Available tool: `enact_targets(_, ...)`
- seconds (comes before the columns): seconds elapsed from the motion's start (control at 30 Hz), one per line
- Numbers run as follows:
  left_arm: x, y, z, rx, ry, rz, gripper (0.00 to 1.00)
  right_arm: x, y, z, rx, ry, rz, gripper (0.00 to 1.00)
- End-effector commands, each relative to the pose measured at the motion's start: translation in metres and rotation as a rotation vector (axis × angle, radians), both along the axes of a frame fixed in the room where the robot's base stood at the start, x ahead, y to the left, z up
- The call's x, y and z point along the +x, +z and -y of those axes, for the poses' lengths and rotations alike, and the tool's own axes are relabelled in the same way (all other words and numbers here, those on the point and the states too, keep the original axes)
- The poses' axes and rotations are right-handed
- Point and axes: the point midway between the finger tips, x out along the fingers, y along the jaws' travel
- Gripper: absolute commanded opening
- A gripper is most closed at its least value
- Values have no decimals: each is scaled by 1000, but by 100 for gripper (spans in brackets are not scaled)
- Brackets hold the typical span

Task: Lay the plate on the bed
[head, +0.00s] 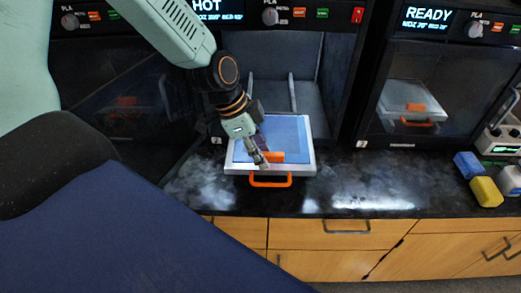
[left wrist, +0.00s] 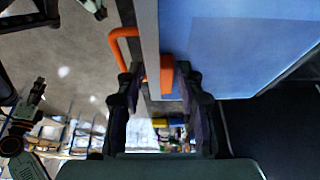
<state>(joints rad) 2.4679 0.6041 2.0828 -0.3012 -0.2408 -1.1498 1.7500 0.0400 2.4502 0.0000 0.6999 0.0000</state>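The plate (head: 283,130), a flat blue sheet with an orange tab (head: 276,156) on its front edge, lies on the bed, a tray with a pale metal frame (head: 309,158) and an orange loop handle (head: 270,183). The plate also shows in the left wrist view (left wrist: 240,45). My left gripper (head: 262,160) is low at the tab. In the left wrist view its fingers (left wrist: 160,85) stand apart with the orange tab (left wrist: 167,75) between them; the right finger is very close to it. My right gripper (left wrist: 38,88) appears small at the wrist view's left; its opening is unclear.
The bed sticks out of the open printer over a dark, shiny counter (head: 350,190). A closed printer (head: 420,100) stands to the right. Blue (head: 467,163) and yellow (head: 486,191) blocks sit at far right. The counter between is clear.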

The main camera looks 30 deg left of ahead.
Motion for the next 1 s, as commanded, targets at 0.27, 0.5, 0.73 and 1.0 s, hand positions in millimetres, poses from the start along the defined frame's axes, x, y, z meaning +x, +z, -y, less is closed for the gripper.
enact_targets(0.27, -1, 5, -1, -1, 0, 0, 37, 0, 5, 0, 0, 0, 1, 40)
enact_targets(0.5, -5, 28, -8, -3, 1, 0, 37, 0, 29, 0, 0, 0, 0, 40)
enact_targets(0.73, -11, 55, -17, -5, 1, 2, 37, 0, 52, 0, 0, 0, 0, 40)
enact_targets(1.0, -18, 90, -30, -4, 1, 5, 37, 0, 76, 0, 0, 0, 1, 40)
